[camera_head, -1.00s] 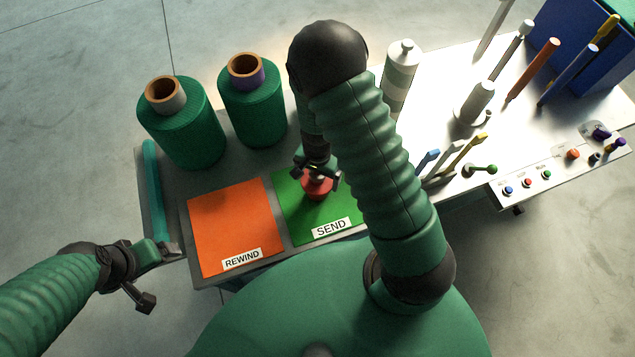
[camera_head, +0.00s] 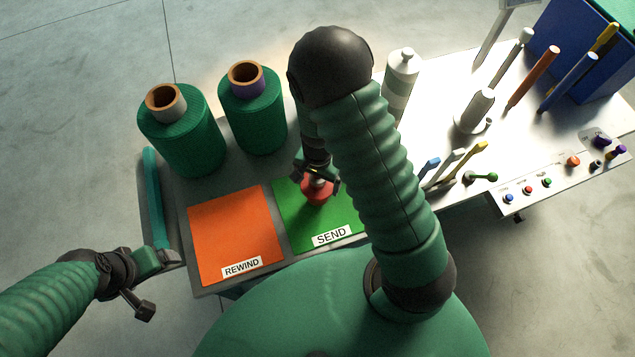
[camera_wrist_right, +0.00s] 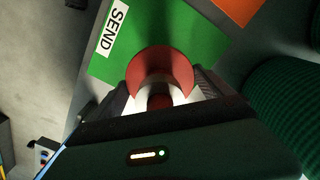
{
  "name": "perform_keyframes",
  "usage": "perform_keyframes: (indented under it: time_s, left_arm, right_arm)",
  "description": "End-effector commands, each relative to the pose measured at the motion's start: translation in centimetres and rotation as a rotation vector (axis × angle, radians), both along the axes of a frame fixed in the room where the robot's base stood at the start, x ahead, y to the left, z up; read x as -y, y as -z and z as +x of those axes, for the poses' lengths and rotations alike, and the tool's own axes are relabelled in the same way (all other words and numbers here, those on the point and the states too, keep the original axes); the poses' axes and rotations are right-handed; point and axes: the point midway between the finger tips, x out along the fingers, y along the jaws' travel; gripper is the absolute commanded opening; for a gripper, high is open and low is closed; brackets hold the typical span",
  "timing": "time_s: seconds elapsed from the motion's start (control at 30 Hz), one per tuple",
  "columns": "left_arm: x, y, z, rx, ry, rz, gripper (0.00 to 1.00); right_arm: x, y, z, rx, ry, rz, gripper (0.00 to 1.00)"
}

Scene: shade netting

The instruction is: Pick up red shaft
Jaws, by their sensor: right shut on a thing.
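The red shaft (camera_head: 317,191) has a wide round red flange and stands over the green SEND mat (camera_head: 348,210). My right gripper (camera_head: 317,176) is shut on it from above. In the right wrist view, the red flange (camera_wrist_right: 160,66) shows beyond a pale section and a darker red end, between the two fingers of my right gripper (camera_wrist_right: 160,95). Whether the flange touches the mat is unclear. My left gripper (camera_head: 170,258) is at the left front edge of the table, away from the shaft; its finger opening is too small to judge.
The orange REWIND mat (camera_head: 235,232) lies left of the green one. Two green spools (camera_head: 183,138) (camera_head: 252,115) stand behind. My right arm hides the table's middle.

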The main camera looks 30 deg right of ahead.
Motion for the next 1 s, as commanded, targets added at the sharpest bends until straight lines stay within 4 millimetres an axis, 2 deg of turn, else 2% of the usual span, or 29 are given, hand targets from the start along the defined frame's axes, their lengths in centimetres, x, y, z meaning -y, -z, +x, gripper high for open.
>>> perform_keyframes:
  time_s: [0.1,0.27,0.53,0.6,0.7,0.83,1.0]
  left_arm:
    - [0.0,-0.2,0.0,0.0,0.0,0.0,0.88]
    - [0.0,0.5,0.0,0.0,0.0,0.0,0.88]
    - [0.0,1.4,0.0,0.0,0.0,0.0,0.88]
    - [0.0,-1.5,0.0,-0.001,0.0,0.0,0.88]
    - [0.0,-3.6,0.0,0.001,0.0,0.0,0.88]
    - [0.0,-7.0,0.0,0.001,0.0,0.0,0.88]
    - [0.0,-10.2,0.0,0.0,0.0,0.0,0.88]
  right_arm:
    - [0.0,-1.6,0.1,0.004,-0.001,0.0,0.18]
    - [-0.9,-1.4,-2.5,0.0,0.0,0.002,0.18]
    - [-2.7,-2.0,-8.1,-0.001,-0.001,0.002,0.18]
    - [-2.9,-3.1,-9.0,-0.007,0.005,0.002,0.18]
    - [-3.5,-3.6,-10.6,-0.008,0.007,0.004,0.18]
    - [-3.3,-3.5,-11.7,-0.017,-0.001,-0.008,0.18]
    - [-4.5,-3.6,-12.9,-0.006,0.006,0.008,0.18]
